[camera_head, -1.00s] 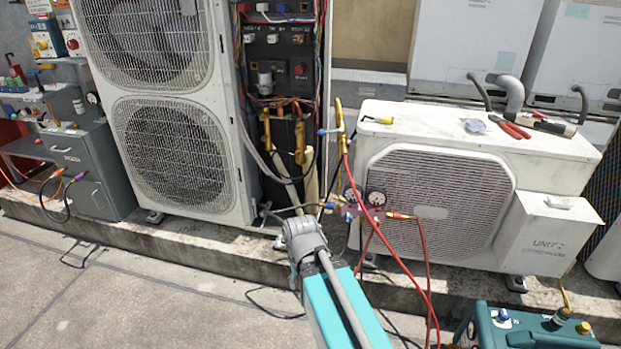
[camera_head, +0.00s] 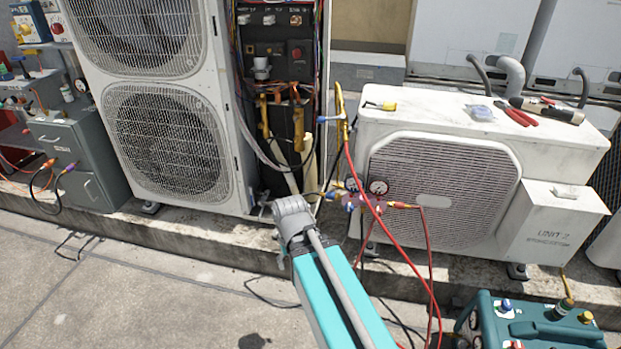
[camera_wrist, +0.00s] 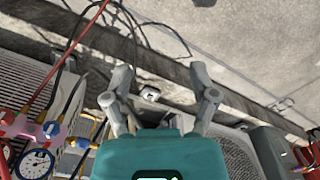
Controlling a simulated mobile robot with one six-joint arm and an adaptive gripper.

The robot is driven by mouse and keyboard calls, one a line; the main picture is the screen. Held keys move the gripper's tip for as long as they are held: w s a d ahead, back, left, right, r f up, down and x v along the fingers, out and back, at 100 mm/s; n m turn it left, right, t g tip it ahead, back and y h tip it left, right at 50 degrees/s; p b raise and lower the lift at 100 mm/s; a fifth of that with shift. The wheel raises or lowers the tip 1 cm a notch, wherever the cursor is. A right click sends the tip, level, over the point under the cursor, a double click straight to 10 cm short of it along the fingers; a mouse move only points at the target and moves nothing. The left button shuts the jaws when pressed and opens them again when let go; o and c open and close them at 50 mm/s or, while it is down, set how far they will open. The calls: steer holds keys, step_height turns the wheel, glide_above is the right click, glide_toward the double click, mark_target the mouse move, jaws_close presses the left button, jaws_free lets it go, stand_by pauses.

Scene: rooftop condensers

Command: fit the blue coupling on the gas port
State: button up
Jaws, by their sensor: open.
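A small blue fitting (camera_head: 322,119) shows beside the gold upright pipe (camera_head: 340,110) at the left end of the low condenser; I cannot tell for sure that it is the blue coupling. The gauge manifold (camera_head: 378,187), with hoses, hangs below it, and also shows at the left of the wrist view (camera_wrist: 25,125) with a blue knob. Brass valves (camera_head: 298,125) stand in the open bay of the tall condenser; which one is the gas port is unclear. My gripper (camera_wrist: 160,72) is open and empty, fingers apart, over the plinth edge. My wrist hides its fingers in the head view.
Red hoses (camera_head: 405,265) hang in front of the low condenser (camera_head: 440,190). Red-handled pliers (camera_head: 515,115) lie on its top. A teal machine (camera_head: 530,325) stands front right. A grey cabinet (camera_head: 80,160) is at left. The paving at front left is mostly clear.

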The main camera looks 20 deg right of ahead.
steer(key=w+m, duration=0.1)
steer(key=m+t+h+p, duration=0.2)
steer(key=m+h+p, duration=0.35)
steer(key=m, duration=1.85)
glide_toward(327, 194)
steer(key=s+a+r+h+b, duration=0.1)
steer(key=s+a+r+b, duration=0.1)
steer(key=a, duration=0.2)
steer(key=shift+w+d+r+m+h, duration=0.15)
steer(key=shift+w+d+m+h, duration=0.1)
steer(key=shift+w+d+m, duration=0.3)
steer(key=shift+w, duration=0.1)
steer(key=b+x, duration=1)
steer(key=x, duration=0.3)
steer(key=shift+w+d+f+b, duration=0.15)
steer(key=shift+f+b, duration=0.15)
jaws_close()
